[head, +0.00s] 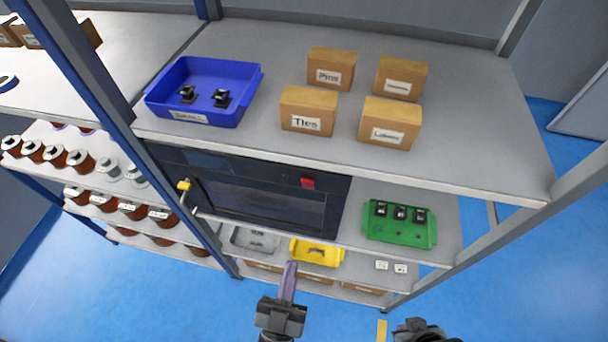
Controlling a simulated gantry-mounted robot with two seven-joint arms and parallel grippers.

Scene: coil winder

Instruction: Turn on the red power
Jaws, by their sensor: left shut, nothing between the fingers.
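The red power switch (308,183) is a small red block at the upper right of the front of a black machine (262,205). The machine stands on the shelf level under the top shelf. My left gripper (290,266) is shut and empty. It points up the picture, below the switch and in front of the lower shelf, clearly apart from the switch. My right gripper (382,328) shows only in part at the bottom edge, to the right of the left one. Whether its fingers are open is not clear.
The top shelf (455,165) overhangs the machine and holds a blue bin (206,115) and labelled cardboard boxes (392,125). A green tray (378,232) sits right of the machine. A yellow tray (331,256) and a grey tray (238,240) are below. A yellow-knobbed lever (184,185) is at the machine's left.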

